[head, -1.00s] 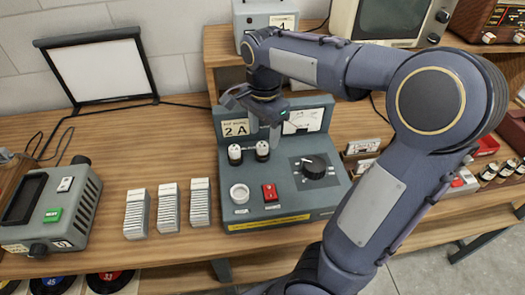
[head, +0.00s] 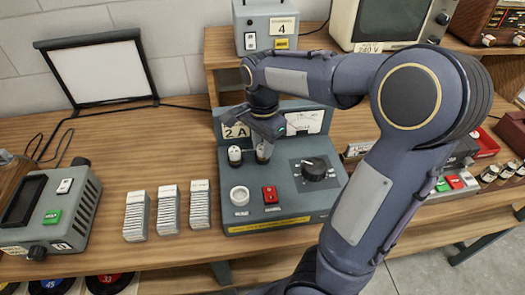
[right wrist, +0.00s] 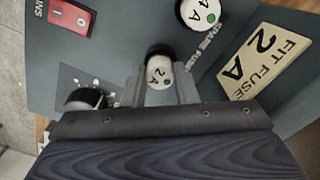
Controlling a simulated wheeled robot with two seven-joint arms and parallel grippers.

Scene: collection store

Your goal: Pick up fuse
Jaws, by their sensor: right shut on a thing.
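The grey fuse panel (head: 275,205) stands on the bench with a "FIT FUSE 2 A" sign (right wrist: 263,60). Two white fuses with dark parts are on it. My right gripper (head: 264,145) is down over the right one of them in the head view, and its jaws are shut on this fuse (right wrist: 160,73), which reads "2 A" with a green dot. I cannot tell whether it is lifted from its seat. The other fuse (head: 235,155) stands just left of it and also shows in the right wrist view (right wrist: 200,13). My left gripper is not in view.
The panel also has a round white socket (head: 240,194), a red switch (head: 270,193) and a black knob (head: 314,168). Stacks of white cards (head: 168,210) stand left of it. A grey device (head: 285,25) sits on the shelf behind.

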